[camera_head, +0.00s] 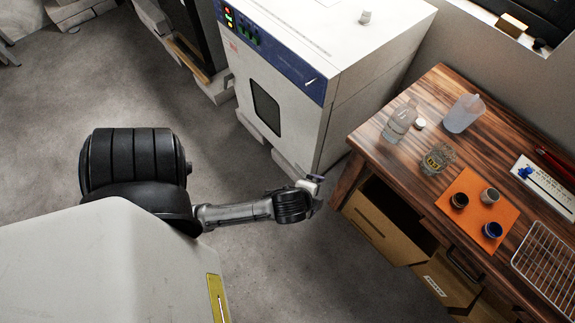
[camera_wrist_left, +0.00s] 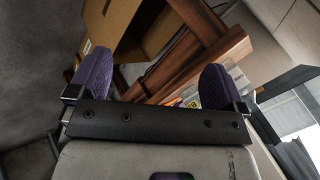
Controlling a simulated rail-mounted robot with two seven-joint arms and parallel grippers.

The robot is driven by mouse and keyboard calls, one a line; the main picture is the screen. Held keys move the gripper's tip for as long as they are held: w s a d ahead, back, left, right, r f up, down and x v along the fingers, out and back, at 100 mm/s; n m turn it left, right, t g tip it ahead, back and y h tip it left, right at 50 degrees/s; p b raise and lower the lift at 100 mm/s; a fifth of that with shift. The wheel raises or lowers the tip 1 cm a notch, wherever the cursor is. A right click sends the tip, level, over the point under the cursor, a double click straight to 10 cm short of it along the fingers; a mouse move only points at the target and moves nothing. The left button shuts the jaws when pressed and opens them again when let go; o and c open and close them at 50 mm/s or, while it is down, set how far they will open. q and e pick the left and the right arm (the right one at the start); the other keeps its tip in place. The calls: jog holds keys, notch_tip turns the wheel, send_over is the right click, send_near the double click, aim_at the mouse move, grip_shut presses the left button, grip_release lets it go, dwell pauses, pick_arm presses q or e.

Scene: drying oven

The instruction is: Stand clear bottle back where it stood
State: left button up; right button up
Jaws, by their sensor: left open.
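A clear bottle (camera_head: 399,123) stands upright on the wooden table (camera_head: 432,97), near its left edge. A small white cap-like disc (camera_head: 420,123) lies beside it. A taller, frosted translucent bottle (camera_head: 463,113) stands to its right, farther back. My left gripper (camera_head: 313,184) is left of the table, near the oven's lower corner and apart from the bottles. In the left wrist view its two purple fingers (camera_wrist_left: 155,80) are spread wide with nothing held between them. My right gripper is not in view.
The drying oven (camera_head: 300,75) is at the left.

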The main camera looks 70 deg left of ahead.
pick_arm(q)
jog(key=s+d+r+n+g+h, duration=0.2)
jog(key=s+d+n, duration=0.3)
jog(key=s, duration=0.4)
jog(key=shift+s+d+n+g+h, duration=0.3)
jog(key=shift+d+n+g+h, duration=0.15)
jog(key=shift+h, duration=0.45)
